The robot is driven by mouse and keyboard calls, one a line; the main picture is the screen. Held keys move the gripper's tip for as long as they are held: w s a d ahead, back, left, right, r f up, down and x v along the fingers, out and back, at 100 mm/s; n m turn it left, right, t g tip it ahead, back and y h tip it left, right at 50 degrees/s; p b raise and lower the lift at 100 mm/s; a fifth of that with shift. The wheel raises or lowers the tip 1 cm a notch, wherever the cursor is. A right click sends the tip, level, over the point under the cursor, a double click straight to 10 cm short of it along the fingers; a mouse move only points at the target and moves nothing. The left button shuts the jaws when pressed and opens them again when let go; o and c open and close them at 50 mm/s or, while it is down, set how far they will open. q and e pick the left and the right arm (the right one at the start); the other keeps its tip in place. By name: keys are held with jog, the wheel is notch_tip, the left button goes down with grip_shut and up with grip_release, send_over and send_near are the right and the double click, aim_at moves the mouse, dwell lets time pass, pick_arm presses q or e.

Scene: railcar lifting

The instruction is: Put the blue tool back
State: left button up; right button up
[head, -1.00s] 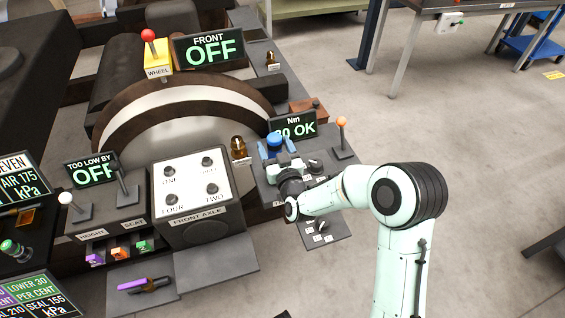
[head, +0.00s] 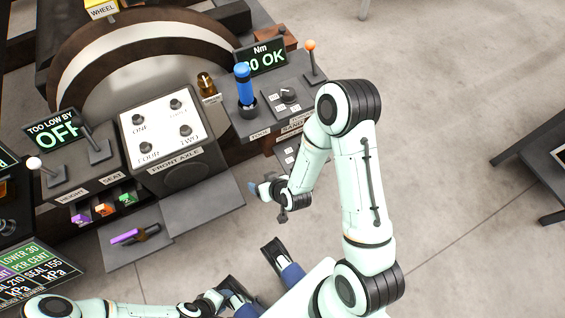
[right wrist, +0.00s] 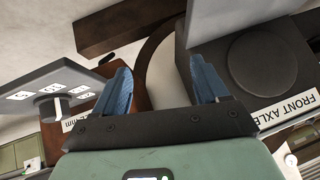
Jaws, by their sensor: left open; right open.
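The blue tool (head: 244,84) stands upright in a dark round holder (head: 248,110) on the grey side panel, in front of the "Nm" display. Its lower end is hidden in the holder. My right gripper (head: 262,190) is open and empty, below and in front of the panel, clear of the tool. In the right wrist view its two blue fingers (right wrist: 162,88) are spread with nothing between them; the blue tool is not seen there. My left gripper (head: 228,294) is low at the bottom edge, away from the tool; its fingers are only partly clear.
The Nm display (head: 262,56) reads OK, partly cut by the tool. An orange-knobbed lever (head: 311,60) and a black dial (head: 288,95) stand beside the tool. The white front axle panel (head: 160,128) is to the left. A purple-handled tool (head: 126,236) lies on a lower tray.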

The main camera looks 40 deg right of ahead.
jog(key=s+a+f+g+y, duration=0.1)
jog(key=s+a+f+g, duration=0.1)
jog(key=s, duration=0.4)
jog(key=s+a+f+g+y, duration=0.1)
jog(key=s+a+f+g, duration=0.2)
jog(key=s+f, duration=0.3)
jog(key=s+a+f+m+g+y, duration=0.1)
jog(key=s+a+f+g, duration=0.1)
jog(key=s, duration=0.4)
jog(key=shift+s+a+f+g, duration=0.3)
jog(key=shift+s+f+g, duration=0.05)
jog(key=shift+f+g, duration=0.5)
pick_arm(q)
jog(key=shift+r, duration=0.1)
notch_tip(320, 180, up, 12)
jog(key=p, duration=1.3)
jog(key=shift+r+g+p, duration=0.25)
jog(key=shift+g+p, duration=0.05)
jog(key=shift+g, duration=0.1)
pick_arm(e)
notch_tip(320, 180, up, 13)
jog(key=shift+f, duration=0.2)
pick_arm(q)
jog(key=shift+w, duration=0.15)
pick_arm(e)
jog(key=shift+w+g, duration=0.2)
jog(key=shift+g, duration=0.05)
